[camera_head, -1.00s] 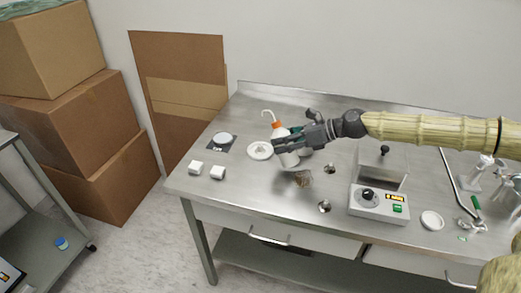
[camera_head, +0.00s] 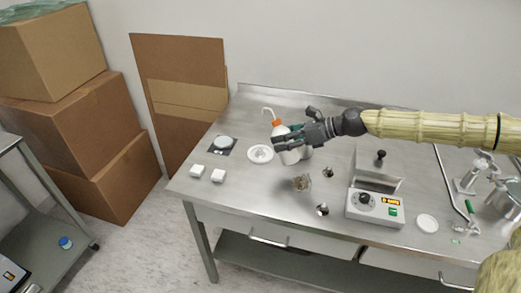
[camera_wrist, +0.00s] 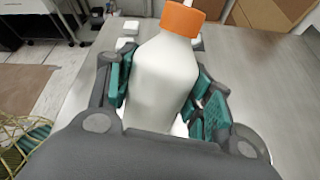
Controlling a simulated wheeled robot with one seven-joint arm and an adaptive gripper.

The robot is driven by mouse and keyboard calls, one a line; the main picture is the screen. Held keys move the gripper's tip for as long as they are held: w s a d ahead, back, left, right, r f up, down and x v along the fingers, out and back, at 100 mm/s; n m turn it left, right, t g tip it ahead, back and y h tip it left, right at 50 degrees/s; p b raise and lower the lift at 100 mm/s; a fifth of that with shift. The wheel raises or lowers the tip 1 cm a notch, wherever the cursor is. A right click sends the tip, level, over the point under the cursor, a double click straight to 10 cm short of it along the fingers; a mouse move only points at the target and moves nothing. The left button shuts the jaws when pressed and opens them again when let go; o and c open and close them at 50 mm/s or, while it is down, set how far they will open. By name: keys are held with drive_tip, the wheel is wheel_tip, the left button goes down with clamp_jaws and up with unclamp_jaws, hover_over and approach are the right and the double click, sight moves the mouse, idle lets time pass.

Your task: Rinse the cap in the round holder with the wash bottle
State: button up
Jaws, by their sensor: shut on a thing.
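The wash bottle is white with an orange cap (camera_head: 277,123) and a bent white spout tip (camera_head: 267,111). My gripper (camera_head: 291,140) is shut around its body. In the wrist view the white bottle body (camera_wrist: 163,85) sits between my green-padded fingers, orange collar up. It looks near upright; whether its base touches the table I cannot tell. The round holder (camera_head: 250,155) is a white round dish on the table, just left of the bottle and below its spout in the picture. A small pale ring shape shows in its middle, perhaps the cap. No water stream is visible.
A dark square plate with a pale disc (camera_head: 222,142) lies left of the holder. Two white blocks (camera_head: 197,171) sit near the left edge.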

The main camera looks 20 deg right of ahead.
sight(286, 130)
drive_tip(key=shift+r+p, duration=1.65)
drive_tip(key=shift+p, duration=0.05)
